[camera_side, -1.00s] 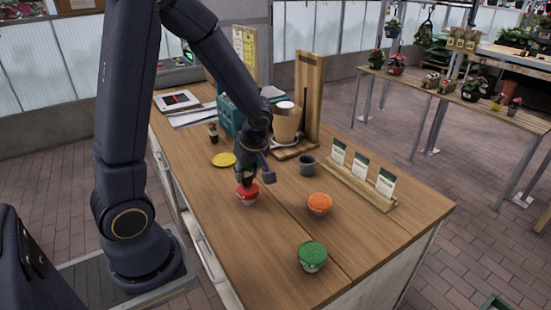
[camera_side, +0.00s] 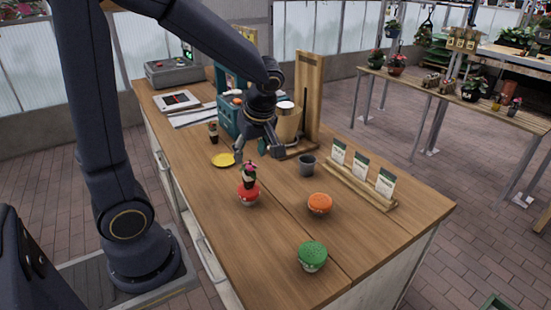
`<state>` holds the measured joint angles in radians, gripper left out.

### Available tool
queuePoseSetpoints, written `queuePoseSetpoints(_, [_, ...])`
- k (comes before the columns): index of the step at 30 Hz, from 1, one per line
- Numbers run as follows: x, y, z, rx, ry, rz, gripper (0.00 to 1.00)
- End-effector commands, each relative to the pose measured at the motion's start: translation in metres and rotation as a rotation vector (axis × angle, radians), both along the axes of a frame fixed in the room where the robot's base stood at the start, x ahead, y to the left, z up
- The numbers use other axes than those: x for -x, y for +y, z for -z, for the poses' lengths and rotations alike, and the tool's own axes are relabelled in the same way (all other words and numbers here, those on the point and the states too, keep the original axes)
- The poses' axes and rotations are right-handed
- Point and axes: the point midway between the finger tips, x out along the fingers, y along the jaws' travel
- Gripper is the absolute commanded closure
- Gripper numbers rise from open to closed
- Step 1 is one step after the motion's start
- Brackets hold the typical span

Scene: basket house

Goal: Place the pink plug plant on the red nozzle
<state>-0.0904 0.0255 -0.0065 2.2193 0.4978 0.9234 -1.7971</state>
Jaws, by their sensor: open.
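The pink plug plant (camera_side: 248,175), a small dark plug with a pink top, stands upright on the red nozzle (camera_side: 248,195) on the wooden table. It appears to rest on the nozzle's top. My gripper (camera_side: 259,153) is open and empty, above and a little behind the plant. It looks apart from the plant.
An orange nozzle (camera_side: 320,204) and a green nozzle (camera_side: 312,256) stand to the right and front on the table (camera_side: 215,205). A yellow disc (camera_side: 223,160), a dark bottle (camera_side: 213,133), a grey cup (camera_side: 307,165) and a seed-packet rack (camera_side: 360,187) stand around.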

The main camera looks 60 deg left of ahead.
Motion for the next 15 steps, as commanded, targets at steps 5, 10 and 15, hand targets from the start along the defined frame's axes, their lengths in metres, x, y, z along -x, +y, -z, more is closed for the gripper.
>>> queuePoseSetpoints(5, [0.000,-0.010,-0.024,0.000,-0.002,0.002,0.46])
queuePoseSetpoints(10, [0.006,-0.020,-0.037,0.023,0.004,0.097,0.46])
queuePoseSetpoints(15, [0.032,-0.046,-0.057,0.083,0.006,0.505,0.46])
